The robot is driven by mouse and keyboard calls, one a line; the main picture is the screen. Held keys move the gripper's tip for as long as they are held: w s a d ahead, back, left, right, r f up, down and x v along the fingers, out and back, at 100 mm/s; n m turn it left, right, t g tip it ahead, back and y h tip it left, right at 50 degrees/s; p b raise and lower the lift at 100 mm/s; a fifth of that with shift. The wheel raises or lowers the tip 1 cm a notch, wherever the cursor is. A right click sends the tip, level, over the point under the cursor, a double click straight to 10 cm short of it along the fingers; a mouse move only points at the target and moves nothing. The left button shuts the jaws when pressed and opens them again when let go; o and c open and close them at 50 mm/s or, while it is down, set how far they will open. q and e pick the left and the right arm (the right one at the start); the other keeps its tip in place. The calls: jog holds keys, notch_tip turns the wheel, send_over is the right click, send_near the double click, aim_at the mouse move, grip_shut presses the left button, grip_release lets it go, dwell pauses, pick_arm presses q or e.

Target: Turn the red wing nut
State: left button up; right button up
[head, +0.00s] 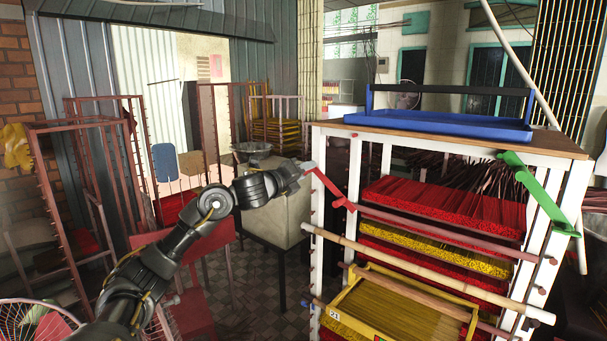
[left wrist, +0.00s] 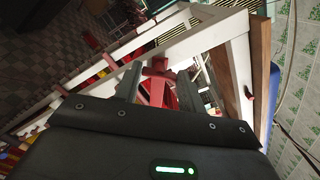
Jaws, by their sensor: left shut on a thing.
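The red wing nut (head: 331,189) sits at the left front post of the white rack (head: 317,221), at the left end of a reddish bar. One of its wings slants up and left toward my left gripper (head: 305,168). In the left wrist view the red wing nut (left wrist: 157,91) lies between the two fingers of my left gripper (left wrist: 158,80), which is shut on it. The fingers hide part of the nut. My right gripper is not in view.
A green wing nut (head: 533,187) is on the rack's right side. A blue tray (head: 450,126) stands on the wooden top. Red and yellow incense trays fill the rack. A bamboo pole (head: 420,272) crosses its front. Reddish frames (head: 60,190) stand at the left.

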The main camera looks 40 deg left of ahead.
pick_arm(q)
jog(key=shift+n+p, duration=0.7)
jog(key=shift+n, duration=4.2)
jog(key=o, duration=1)
jog(key=shift+a+f, duration=0.1)
jog(key=s+b, duration=0.6)
jog(key=s, duration=0.4)
jog(key=shift+s, duration=0.4)
